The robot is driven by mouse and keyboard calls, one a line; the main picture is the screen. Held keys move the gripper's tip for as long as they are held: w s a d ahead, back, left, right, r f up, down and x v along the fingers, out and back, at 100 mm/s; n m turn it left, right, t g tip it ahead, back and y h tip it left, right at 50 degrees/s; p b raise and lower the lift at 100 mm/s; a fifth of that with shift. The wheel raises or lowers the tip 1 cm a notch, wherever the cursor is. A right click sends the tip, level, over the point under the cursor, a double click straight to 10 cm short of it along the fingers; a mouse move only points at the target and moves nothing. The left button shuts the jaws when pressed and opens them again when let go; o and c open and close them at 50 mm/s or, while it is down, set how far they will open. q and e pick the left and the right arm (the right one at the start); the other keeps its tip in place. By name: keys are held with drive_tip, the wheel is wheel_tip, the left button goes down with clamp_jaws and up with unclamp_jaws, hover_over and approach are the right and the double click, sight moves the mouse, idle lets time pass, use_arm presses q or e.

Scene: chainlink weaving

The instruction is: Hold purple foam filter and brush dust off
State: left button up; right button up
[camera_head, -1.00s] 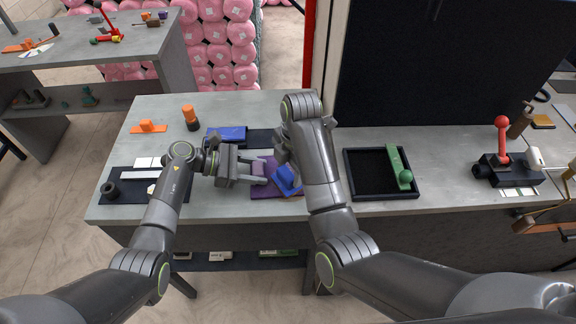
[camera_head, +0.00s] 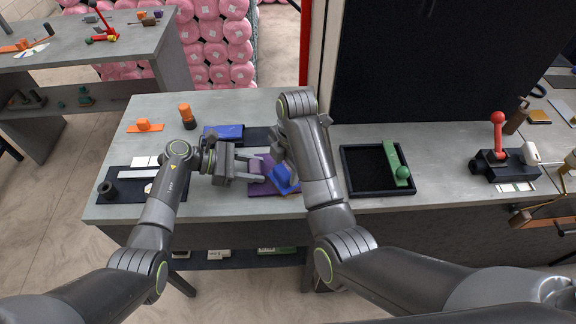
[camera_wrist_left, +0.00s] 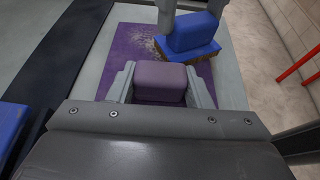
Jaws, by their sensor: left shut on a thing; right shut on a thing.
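The purple foam filter (camera_head: 262,189) lies flat on the bench, with a paler purple block (camera_wrist_left: 160,82) standing up from it. My left gripper (camera_head: 256,172) is shut on that block, one finger on each side in the left wrist view. Pale dust (camera_wrist_left: 138,42) is speckled on the filter's far part. My right gripper (camera_wrist_left: 190,10) is shut on a blue brush (camera_wrist_left: 190,34), whose tan bristles face the filter beside the dust. The brush also shows in the head view (camera_head: 284,179); my right forearm hides part of the right gripper there.
A blue box (camera_head: 224,133) lies behind my left gripper. A black tray (camera_head: 352,184) with a green tool (camera_head: 396,162) is right of my right arm. An orange piece (camera_head: 144,126) and an orange-topped cylinder (camera_head: 187,116) stand at back left. A red-knobbed lever device (camera_head: 497,148) is at right.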

drive_tip(key=shift+w+a, duration=0.15)
drive_tip(key=shift+w, duration=0.8)
drive_tip(key=shift+w+a, duration=0.15)
drive_tip(key=shift+w, duration=2.85)
drive_tip(key=shift+d, duration=0.4)
drive_tip(key=shift+s+d, duration=0.2)
drive_tip(key=shift+s, duration=3.95)
